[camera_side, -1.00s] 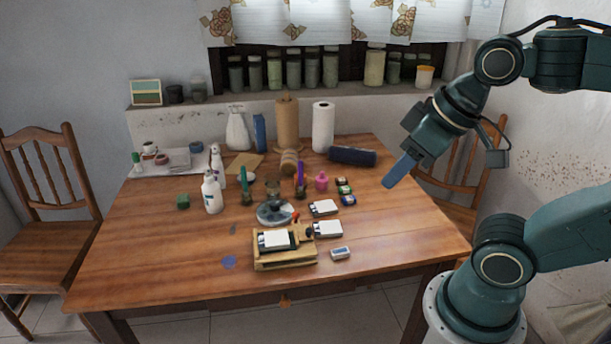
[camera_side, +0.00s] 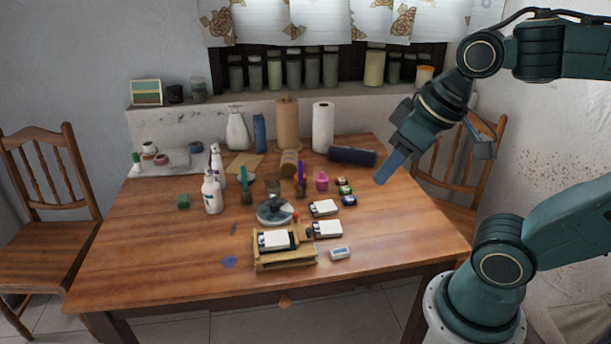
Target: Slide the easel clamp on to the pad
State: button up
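A small wooden easel (camera_side: 286,263) stands near the front middle of the table. A white pad (camera_side: 273,240) with a dark edge lies on it. A small dark part (camera_side: 309,231) at the easel's right end may be the clamp; it is too small to tell whether it touches the pad. My gripper (camera_side: 384,178) is in the air over the right side of the table, up and to the right of the easel, pointing down and left. Its blue fingers overlap in this view, so the gap between them is hidden. Nothing shows held at their tips.
More white pads (camera_side: 327,229) (camera_side: 323,208) lie right of the easel, with an eraser-like block (camera_side: 340,253) in front. A grey round dish (camera_side: 275,211) is just behind. Bottles (camera_side: 212,193), brushes and paper rolls (camera_side: 323,127) stand farther back. The table's right front is clear.

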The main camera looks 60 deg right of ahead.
jog(key=w+d+f+g, duration=0.1)
jog(key=w+d, duration=0.1)
jog(key=w, duration=0.5)
jog(key=g, duration=0.4)
send_over(309, 229)
notch_tip(309, 229, down, 15)
jog(key=shift+f, duration=0.15)
jog(key=shift+f, duration=0.2)
jog(key=shift+f, duration=6.7)
jog(key=shift+c, duration=0.2)
grip_shut()
